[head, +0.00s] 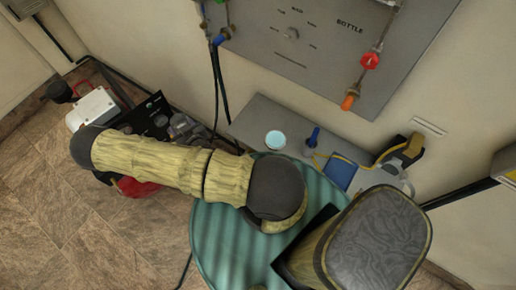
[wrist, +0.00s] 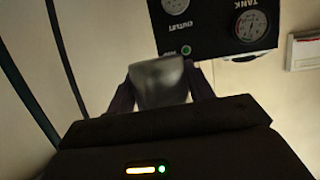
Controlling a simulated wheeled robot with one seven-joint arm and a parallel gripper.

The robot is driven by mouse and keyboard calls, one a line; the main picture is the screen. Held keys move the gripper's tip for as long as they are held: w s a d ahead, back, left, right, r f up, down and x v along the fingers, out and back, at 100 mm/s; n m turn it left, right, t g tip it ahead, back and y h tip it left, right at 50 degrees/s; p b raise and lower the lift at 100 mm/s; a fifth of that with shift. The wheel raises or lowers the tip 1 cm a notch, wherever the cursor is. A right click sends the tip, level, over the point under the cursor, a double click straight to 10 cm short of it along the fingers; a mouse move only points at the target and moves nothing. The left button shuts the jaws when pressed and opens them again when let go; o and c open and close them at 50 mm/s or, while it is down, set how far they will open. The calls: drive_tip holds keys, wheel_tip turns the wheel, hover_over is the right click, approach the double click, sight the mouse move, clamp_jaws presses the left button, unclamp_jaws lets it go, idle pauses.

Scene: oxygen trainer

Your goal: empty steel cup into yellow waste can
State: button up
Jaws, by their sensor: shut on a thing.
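In the wrist view, my gripper (wrist: 162,92) is shut on a grey metallic cup (wrist: 158,76), with a dark finger on each side of it. I see the cup's outer wall; its contents are not visible, and I cannot tell how far it is tilted. The head view shows my arm reaching left, but the gripper and cup are hidden there. I cannot make out the yellow waste can in either view.
A round green table (head: 226,232) stands below my arm. A grey shelf (head: 250,122) along the wall holds a light-blue-topped round item (head: 275,140), a blue bottle (head: 312,137) and a yellow-black device (head: 402,150). A dark gauge panel (wrist: 215,28) is behind the cup.

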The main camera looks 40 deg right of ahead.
wheel_tip(320, 180, up, 14)
drive_tip(key=n+y+p, duration=0.1)
drive_tip(key=p, duration=1)
drive_tip(key=shift+y+p, duration=0.3)
drive_tip(key=shift+y, duration=0.1)
